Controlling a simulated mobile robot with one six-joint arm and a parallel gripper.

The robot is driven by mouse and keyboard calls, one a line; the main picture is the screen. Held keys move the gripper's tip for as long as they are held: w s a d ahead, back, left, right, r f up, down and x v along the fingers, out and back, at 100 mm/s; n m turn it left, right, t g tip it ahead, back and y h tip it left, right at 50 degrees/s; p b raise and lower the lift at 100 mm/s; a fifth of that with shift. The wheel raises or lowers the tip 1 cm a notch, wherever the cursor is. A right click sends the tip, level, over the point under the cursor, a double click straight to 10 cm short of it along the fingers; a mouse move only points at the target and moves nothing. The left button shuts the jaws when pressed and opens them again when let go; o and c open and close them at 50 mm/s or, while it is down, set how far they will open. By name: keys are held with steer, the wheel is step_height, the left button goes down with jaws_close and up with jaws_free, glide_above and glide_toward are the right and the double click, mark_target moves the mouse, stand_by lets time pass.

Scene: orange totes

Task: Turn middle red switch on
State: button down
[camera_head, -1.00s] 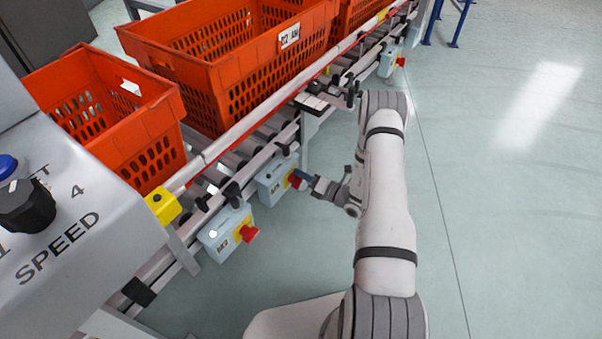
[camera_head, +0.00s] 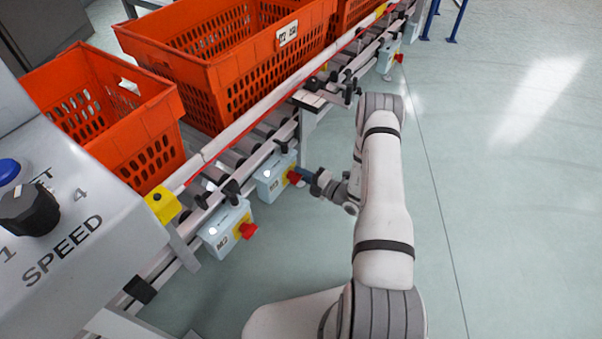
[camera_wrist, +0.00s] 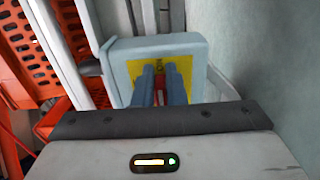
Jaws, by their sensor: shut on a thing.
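The middle switch box (camera_head: 270,186) is light blue and hangs under the conveyor rail, between a nearer box and a farther one. Its red switch (camera_head: 293,177) sits on a yellow plate. My gripper (camera_head: 303,174) reaches it from the right, its blue fingertips at the switch. In the wrist view, the two blue fingers of my gripper (camera_wrist: 159,80) are shut on the red switch (camera_wrist: 160,98), which shows between them. The yellow plate (camera_wrist: 184,68) is right behind the fingertips. The fingers hide most of the switch, so its exact angle cannot be told.
The nearer box, marked M2 (camera_head: 222,235), has a red switch (camera_head: 248,230). A farther switch box (camera_head: 387,62) hangs up the line. Orange totes (camera_head: 215,50) stand on the conveyor above. A grey speed panel (camera_head: 80,225) is at left. The floor at right is clear.

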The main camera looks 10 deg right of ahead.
steer(key=shift+s+a+f, duration=0.25)
steer(key=shift+s+a, duration=0.05)
steer(key=shift+s, duration=0.05)
steer(key=c, duration=1.5)
jaws_free()
steer(key=shift+w+d+r, duration=0.1)
steer(key=shift+d, duration=0.1)
steer(key=p+v, duration=0.2)
steer(key=v, duration=0.5)
steer(key=shift+s+d, duration=0.15)
steer(key=shift+s, duration=0.15)
steer(key=shift+r, duration=0.1)
